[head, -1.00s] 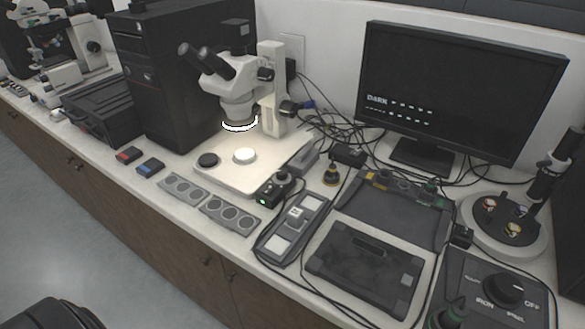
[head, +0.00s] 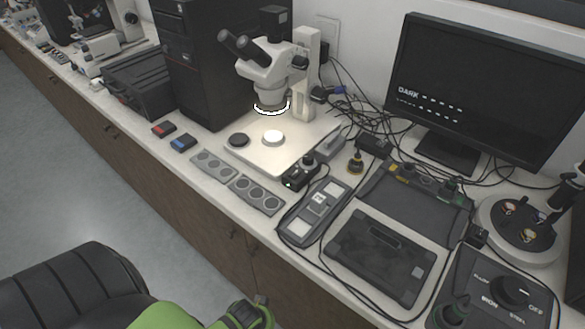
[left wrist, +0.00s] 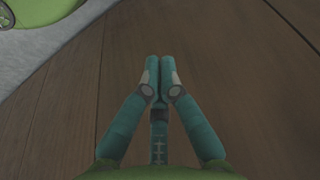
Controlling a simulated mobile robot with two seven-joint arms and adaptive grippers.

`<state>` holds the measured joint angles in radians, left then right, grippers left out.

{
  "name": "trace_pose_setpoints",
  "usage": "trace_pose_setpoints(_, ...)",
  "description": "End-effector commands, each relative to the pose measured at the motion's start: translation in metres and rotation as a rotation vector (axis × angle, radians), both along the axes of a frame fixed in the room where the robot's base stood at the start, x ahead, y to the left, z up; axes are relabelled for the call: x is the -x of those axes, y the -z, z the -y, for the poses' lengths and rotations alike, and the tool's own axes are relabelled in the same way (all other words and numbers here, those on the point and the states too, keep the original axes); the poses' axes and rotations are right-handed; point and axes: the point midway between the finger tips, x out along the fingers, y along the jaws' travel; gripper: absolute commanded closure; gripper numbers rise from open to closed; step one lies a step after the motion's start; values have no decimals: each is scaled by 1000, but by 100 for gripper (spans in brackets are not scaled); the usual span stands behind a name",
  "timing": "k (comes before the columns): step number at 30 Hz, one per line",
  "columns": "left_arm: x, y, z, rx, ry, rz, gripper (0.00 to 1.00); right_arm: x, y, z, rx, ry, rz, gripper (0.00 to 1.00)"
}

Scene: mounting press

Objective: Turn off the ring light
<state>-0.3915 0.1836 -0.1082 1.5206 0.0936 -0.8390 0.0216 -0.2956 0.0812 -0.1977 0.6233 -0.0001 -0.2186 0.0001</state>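The ring light (head: 271,108) glows white around the bottom of the stereo microscope's head (head: 268,72). Below it, the pale microscope base (head: 283,157) carries a bright white disc (head: 273,138) and a black disc (head: 237,140). A small black control box (head: 300,173) with a knob on top and a lit green lamp stands at the base's front right corner; I cannot tell for certain that it belongs to the ring light. My left gripper (left wrist: 159,68) shows in the left wrist view, fingertips together and empty, before brown wood panels. My right gripper is out of view.
A grey device with white pads (head: 314,211), a dark flat panel (head: 381,256) and loose cables crowd the bench right of the control box. Grey plates with round recesses (head: 256,195) lie to its left. A monitor (head: 480,85) stands behind.

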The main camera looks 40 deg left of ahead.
Motion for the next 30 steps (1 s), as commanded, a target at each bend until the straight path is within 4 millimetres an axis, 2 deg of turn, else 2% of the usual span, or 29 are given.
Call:
trace_pose_setpoints(1,-17,-43,-1,2,1,31,100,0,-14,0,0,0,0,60)
trace_pose_setpoints(3,-31,-84,0,9,3,56,100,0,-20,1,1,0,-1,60)
trace_pose_setpoints(6,-43,-132,0,13,10,86,100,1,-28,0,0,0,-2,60)
trace_pose_setpoints(9,-48,-171,3,17,20,108,100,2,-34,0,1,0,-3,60)
trace_pose_setpoints(17,-54,-261,4,15,52,171,100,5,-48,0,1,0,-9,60)
trace_pose_setpoints(18,-60,-279,-1,12,59,197,100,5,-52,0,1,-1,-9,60)
trace_pose_setpoints(19,-68,-290,-8,10,62,222,100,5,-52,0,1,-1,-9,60)
trace_pose_setpoints(26,-134,-335,-58,36,40,394,100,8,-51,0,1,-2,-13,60)
trace_pose_setpoints(30,-171,-372,-88,57,15,504,100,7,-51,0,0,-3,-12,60)
